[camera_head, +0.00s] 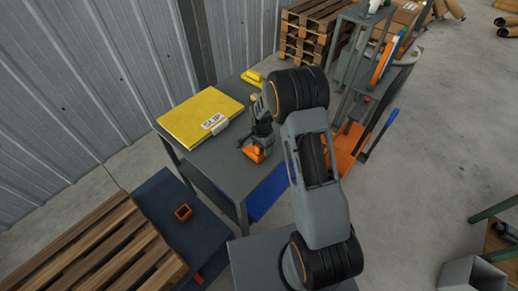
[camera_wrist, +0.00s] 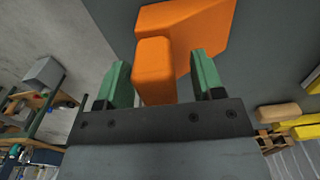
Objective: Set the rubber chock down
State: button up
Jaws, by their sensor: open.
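The orange rubber chock (camera_head: 252,153) sits on the grey top of the work table (camera_head: 216,162), near its front right part. In the wrist view the chock (camera_wrist: 185,40) is a wedge with a raised block that lies between the two green fingers. My gripper (camera_wrist: 160,65) is open, with a gap visible on each side of the block. In the head view my gripper (camera_head: 262,138) is down at the chock, and my arm hides part of the table behind it. The chock's underside is hidden.
A yellow folder-like item (camera_head: 200,117) with a white label lies left of the chock. A small yellow object (camera_head: 252,77) lies at the table's back. A shelf rack (camera_head: 375,75) stands right.

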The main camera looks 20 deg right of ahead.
jog(key=shift+f, duration=0.2)
jog(key=shift+c, duration=0.4)
grip_shut()
